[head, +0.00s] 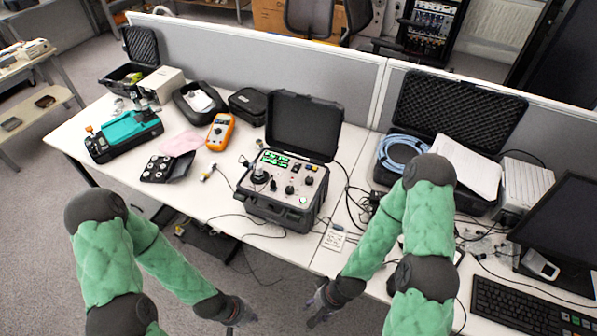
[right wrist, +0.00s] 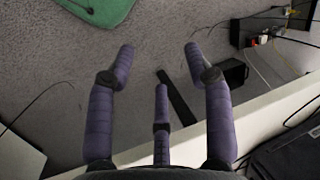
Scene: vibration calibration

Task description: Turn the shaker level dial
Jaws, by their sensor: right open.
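The shaker unit is an open black case (head: 274,213) with a light grey control panel, standing near the middle of the table. Its panel has a large black knob (head: 259,177) at the left, smaller dark knobs (head: 289,190) and lit green displays (head: 275,158). I cannot read which knob is the level dial. My right gripper (head: 320,302) is in front of the table, below and right of the case, apart from it. In the right wrist view its purple fingers (right wrist: 160,65) are spread and empty. My left gripper (head: 238,313) hangs low in front of the table; its fingers are too small to judge.
An orange multimeter (head: 220,132), a black pad with discs (head: 165,167) and a teal device (head: 125,137) lie left of the case. A second open case (head: 440,110) and a keyboard (head: 530,308) are at the right. Cables and a small card (head: 334,237) lie near the front edge.

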